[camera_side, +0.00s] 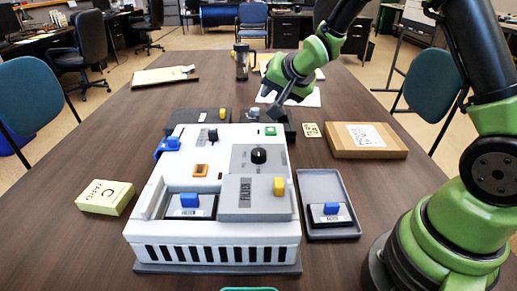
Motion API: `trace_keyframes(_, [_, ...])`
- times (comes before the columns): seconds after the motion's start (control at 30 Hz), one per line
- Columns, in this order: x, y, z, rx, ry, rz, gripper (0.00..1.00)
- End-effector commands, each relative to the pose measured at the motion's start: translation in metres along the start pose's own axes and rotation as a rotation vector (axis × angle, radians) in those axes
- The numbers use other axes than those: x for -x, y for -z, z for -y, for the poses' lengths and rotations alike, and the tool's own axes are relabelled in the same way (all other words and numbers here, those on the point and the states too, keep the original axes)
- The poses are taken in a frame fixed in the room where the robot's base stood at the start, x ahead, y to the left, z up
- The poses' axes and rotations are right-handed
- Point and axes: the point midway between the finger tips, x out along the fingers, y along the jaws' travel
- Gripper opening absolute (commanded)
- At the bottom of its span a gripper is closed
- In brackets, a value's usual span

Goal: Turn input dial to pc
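A white console (160,225) with a slotted front stands on the table. A round black dial (259,155) sits on the grey panel (244,163) at its right. I take this to be the input dial; its markings are too small to read, so I cannot tell its setting. A smaller black knob (213,136) is at the console's back left. My gripper (275,103) is behind and above the console's back right corner, apart from the dial. Its fingers are small and dark, and I cannot tell whether they are open.
A grey cover (238,205) with a yellow knob (279,186) lies in front of the dial. A grey tray (315,183) holds a blue-knobbed module (331,211). A cardboard box (345,148) lies right, a yellowish box (105,197) left. Dark boxes stand behind the console.

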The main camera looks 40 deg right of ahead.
Motion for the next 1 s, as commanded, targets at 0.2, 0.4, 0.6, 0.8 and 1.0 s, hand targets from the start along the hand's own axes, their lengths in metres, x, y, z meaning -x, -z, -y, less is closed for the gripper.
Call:
trace_keyframes(0.2, [-0.002,-0.016,0.009,0.373,-0.08,0.139,0.6])
trace_keyframes(0.4, [0.008,-0.04,0.021,0.92,-0.108,0.398,0.6])
trace_keyframes(0.6, [0.031,-0.063,0.034,1.413,-0.006,0.685,0.6])
trace_keyframes(0.8, [0.053,-0.079,0.045,1.712,0.152,0.881,0.6])
trace_keyframes(1.0, [0.058,-0.086,0.045,1.799,0.219,0.945,0.6])
